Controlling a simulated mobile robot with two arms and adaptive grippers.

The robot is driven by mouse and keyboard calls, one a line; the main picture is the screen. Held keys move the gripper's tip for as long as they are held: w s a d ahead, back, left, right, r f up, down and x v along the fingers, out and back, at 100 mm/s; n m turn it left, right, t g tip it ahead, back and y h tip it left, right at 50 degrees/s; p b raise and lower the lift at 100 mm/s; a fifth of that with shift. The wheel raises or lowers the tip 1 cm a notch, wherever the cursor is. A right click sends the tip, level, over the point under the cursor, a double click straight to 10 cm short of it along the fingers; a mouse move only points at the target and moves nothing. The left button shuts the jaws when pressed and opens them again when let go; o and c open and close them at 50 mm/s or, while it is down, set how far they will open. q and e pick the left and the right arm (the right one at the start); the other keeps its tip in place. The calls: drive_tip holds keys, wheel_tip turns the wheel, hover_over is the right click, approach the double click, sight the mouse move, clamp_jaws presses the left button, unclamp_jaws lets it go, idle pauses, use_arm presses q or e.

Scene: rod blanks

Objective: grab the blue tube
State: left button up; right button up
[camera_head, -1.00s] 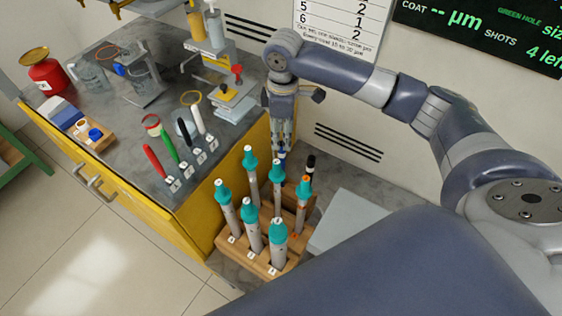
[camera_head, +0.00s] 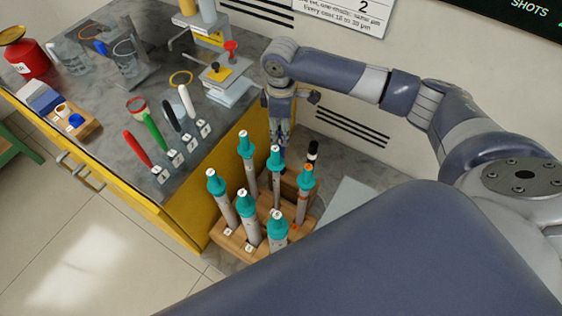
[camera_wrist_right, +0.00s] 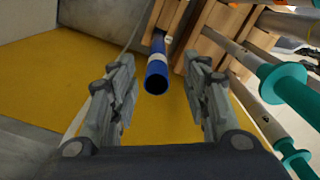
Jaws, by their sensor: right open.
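The blue tube (camera_wrist_right: 157,76) has a dark open end and a pale band. In the right wrist view it points toward the camera from a wooden holder (camera_wrist_right: 168,18). My right gripper (camera_wrist_right: 161,65) is open, with one finger on each side of the tube and a visible gap to both. The rest of the tube is hidden there. My left gripper is not in view.
A wooden rack (camera_head: 234,243) holds several grey rods with teal collars, close to my right gripper. A black-topped rod (camera_head: 312,151) stands just right of the gripper. A yellow cabinet (camera_head: 205,195) with a grey top, tools and jars is at left. A wall is behind.

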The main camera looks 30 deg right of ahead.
drive_tip(key=f, duration=0.4)
drive_tip(key=shift+w+f, duration=0.2)
drive_tip(key=shift+f, duration=0.15)
clamp_jaws()
